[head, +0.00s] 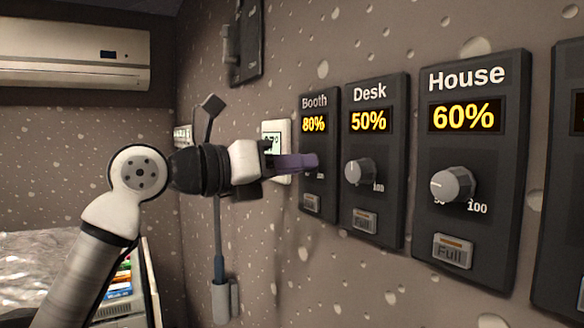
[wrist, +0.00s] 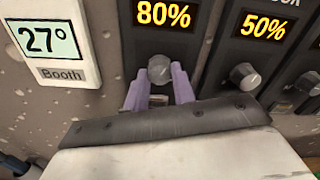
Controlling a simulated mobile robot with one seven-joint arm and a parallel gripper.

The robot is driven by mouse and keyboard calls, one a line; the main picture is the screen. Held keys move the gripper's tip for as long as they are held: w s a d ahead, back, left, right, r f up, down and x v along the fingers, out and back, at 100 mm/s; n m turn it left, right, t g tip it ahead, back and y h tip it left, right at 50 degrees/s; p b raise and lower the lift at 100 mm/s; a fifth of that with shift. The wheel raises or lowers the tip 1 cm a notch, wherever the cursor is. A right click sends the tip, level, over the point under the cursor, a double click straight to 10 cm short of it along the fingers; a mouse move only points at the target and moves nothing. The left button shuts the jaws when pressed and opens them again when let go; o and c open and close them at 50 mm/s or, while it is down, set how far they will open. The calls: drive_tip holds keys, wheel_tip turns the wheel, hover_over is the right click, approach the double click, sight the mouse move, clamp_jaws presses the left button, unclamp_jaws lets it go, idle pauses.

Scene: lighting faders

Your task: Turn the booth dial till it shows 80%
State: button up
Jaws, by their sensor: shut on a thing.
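The booth panel (head: 319,190) is a dark wall plate labelled "Booth". Its display (head: 313,124) reads 80% in yellow, and the wrist view shows the same reading (wrist: 164,15). The booth dial (wrist: 159,69) is a round grey knob below the display. My gripper (head: 312,162) reaches the panel from the left, its purple fingers in front of the dial and hiding it in the head view. In the wrist view my gripper (wrist: 165,75) has one finger on each side of the dial, shut on it.
To the right are the Desk panel (head: 377,195) at 50% and the House panel (head: 466,220) at 60%, each with a knob and a "Full" button. A white thermostat (wrist: 53,43) reading 27° is left of the booth panel. An air conditioner (head: 75,50) hangs at upper left.

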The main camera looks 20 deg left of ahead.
idle(0.3)
drive_tip(key=o, duration=1)
drive_tip(key=b+v, duration=0.3)
drive_tip(key=v, duration=1.1)
drive_tip(key=shift+b, duration=0.4)
drive_tip(key=shift+d, duration=0.15)
